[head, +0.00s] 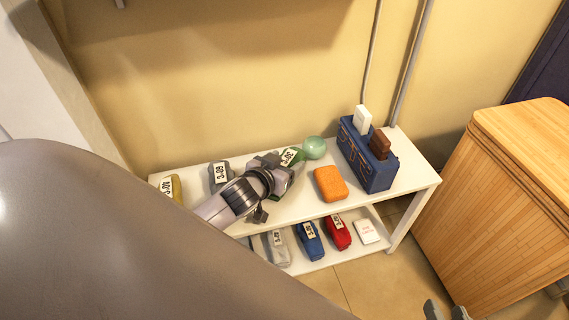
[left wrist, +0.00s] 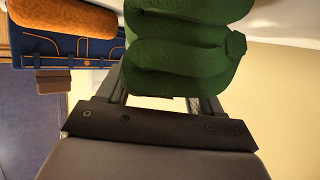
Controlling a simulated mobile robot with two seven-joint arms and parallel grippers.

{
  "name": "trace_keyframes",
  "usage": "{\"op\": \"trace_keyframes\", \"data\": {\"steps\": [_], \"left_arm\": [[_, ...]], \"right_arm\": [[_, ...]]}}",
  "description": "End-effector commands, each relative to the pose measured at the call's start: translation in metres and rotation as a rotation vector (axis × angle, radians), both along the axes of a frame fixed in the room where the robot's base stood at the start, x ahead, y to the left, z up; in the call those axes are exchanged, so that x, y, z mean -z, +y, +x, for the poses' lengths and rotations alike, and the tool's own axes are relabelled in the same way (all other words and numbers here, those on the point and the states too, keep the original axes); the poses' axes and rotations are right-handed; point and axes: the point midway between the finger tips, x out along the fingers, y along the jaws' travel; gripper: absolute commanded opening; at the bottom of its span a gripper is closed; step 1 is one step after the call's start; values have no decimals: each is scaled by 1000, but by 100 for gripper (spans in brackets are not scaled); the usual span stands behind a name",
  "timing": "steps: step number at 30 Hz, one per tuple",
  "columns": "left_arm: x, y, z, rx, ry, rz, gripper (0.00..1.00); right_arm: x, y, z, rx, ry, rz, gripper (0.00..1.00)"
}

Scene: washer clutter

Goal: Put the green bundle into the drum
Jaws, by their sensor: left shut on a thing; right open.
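The green bundle (head: 291,156) with a white number tag is at the back of the white shelf's top board, mostly hidden behind my left gripper (head: 277,176). My left gripper is shut on it. In the left wrist view, the folded green bundle (left wrist: 188,48) fills the space between the fingers. I cannot tell whether it touches the board. My right gripper (head: 446,311) shows only as two grey tips apart at the bottom edge, open and empty. No drum shows in either view.
The white shelf (head: 388,203) also holds an orange block (head: 330,183), a pale green ball (head: 314,147), a blue holder (head: 367,160), and grey (head: 219,175) and yellow (head: 171,189) tagged bundles. Several items lie below. A wooden cabinet (head: 500,190) stands right.

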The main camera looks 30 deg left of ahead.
Motion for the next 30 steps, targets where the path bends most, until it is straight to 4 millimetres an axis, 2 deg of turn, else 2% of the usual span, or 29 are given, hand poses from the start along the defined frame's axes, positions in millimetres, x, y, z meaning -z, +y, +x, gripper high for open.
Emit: {"op": "trace_keyframes", "data": {"steps": [3,4,6,17,23,30], "left_arm": [[2,0,0,0,-1,0,32],[2,0,0,0,0,1,69],[2,0,0,0,0,1,92],[-2,0,0,0,-1,1,92],[-11,-2,-20,0,2,1,92],[-28,-4,-60,-2,3,-2,92]], "right_arm": [[1,0,0,0,1,2,43],[1,0,0,-1,1,3,43],[1,0,0,-1,1,3,43],[-1,0,0,0,0,-1,43],[-9,-4,1,6,-12,-30,43],[-12,-18,-4,26,-7,-105,43]]}}
